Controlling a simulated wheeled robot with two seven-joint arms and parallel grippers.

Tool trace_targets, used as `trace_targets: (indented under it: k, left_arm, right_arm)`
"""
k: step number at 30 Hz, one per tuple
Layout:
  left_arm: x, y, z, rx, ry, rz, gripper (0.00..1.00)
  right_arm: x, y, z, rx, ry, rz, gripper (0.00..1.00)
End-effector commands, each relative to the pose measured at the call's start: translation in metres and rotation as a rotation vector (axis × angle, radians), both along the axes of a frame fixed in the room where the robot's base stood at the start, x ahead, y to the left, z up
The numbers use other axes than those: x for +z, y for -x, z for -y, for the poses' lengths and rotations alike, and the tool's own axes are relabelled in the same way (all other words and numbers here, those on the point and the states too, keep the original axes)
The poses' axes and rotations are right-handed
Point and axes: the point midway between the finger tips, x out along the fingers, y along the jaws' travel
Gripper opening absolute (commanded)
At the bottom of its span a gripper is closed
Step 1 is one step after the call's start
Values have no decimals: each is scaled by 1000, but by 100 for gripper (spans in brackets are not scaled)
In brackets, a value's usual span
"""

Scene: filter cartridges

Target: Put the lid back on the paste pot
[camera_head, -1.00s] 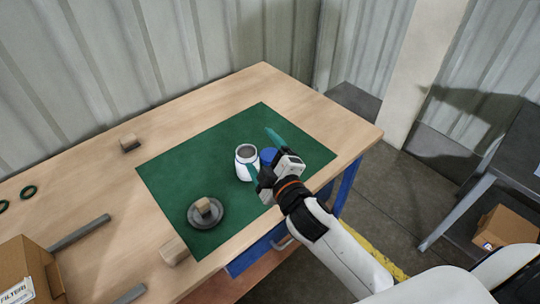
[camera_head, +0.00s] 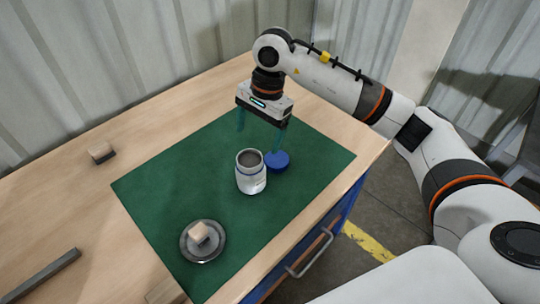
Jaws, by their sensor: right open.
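The paste pot (camera_head: 251,178) is a white jar with its open, grey-looking mouth upward. It stands upright on the green mat (camera_head: 165,187). A round blue lid (camera_head: 278,162) lies on the mat just right of the pot, close beside it; I cannot tell if they touch. My right gripper (camera_head: 258,138) hangs above the far part of the mat, behind the pot and lid, fingers pointing down. Its teal fingers are wide apart with nothing between them. My left gripper is not in view.
A round grey dish (camera_head: 188,250) with a small wooden-looking block (camera_head: 199,233) in it sits on the mat's near left. The mat's middle left is clear.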

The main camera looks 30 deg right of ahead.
Motion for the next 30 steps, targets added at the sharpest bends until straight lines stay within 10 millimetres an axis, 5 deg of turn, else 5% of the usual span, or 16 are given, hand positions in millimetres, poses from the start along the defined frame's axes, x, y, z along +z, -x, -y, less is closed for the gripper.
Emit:
trace_targets:
  k: [3, 6, 16, 30]
  left_arm:
    - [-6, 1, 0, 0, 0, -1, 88]
    - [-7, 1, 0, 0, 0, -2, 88]
    - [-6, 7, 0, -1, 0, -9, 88]
    - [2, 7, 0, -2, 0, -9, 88]
  right_arm:
    - [5, -4, 33, -3, 135, -2, 85]
    - [8, -5, 44, -3, 183, -8, 85]
    - [8, -4, 46, -3, 188, -11, 85]
    - [-56, -3, 45, -3, 185, -13, 85]
